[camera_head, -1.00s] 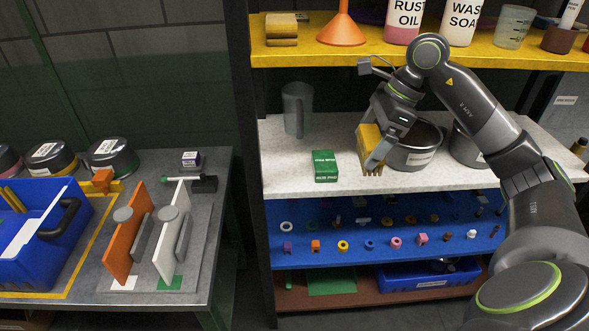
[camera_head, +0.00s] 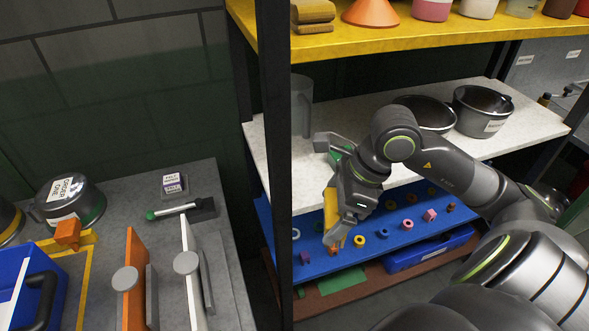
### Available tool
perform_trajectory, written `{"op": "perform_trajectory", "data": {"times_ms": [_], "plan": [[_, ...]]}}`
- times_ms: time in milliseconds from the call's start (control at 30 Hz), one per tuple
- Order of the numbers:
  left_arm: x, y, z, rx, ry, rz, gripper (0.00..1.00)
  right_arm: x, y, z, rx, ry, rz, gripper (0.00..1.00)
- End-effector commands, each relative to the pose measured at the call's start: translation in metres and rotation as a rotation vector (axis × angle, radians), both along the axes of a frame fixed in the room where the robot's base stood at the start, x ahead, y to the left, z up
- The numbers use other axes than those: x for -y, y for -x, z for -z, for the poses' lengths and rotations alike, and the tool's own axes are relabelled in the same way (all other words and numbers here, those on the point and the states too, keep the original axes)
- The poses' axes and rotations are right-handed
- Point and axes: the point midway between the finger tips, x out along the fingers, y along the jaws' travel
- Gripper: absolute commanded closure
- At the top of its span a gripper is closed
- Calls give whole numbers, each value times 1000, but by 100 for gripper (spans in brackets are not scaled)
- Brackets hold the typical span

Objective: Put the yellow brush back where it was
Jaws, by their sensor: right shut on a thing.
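The yellow brush (camera_head: 332,208) is in my right gripper (camera_head: 335,226), which is shut on it. The brush hangs tilted in front of the shelf rack, overlapping the left part of the blue shelf (camera_head: 400,222) in the picture. Part of the brush is hidden by the gripper's fingers. My left gripper is not in view.
A dark upright post (camera_head: 275,170) stands left of my right gripper. The white shelf (camera_head: 470,150) holds pots, a grey jug (camera_head: 301,105) and a green box mostly hidden behind my arm. Left is a grey table (camera_head: 140,195) with a pot (camera_head: 72,198) and orange and white upright panels.

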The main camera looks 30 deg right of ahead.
Motion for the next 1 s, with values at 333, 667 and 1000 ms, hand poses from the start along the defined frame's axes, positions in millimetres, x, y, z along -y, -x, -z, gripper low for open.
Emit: {"op": "perform_trajectory", "data": {"times_ms": [333, 667, 1000], "plan": [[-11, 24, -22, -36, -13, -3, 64, 15, -69, -4, -1, -7, 2, 43], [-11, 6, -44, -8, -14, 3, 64, 31, -133, -4, -2, -5, 1, 43], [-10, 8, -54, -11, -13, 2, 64, 40, -169, -1, -1, -1, -1, 43]]}}
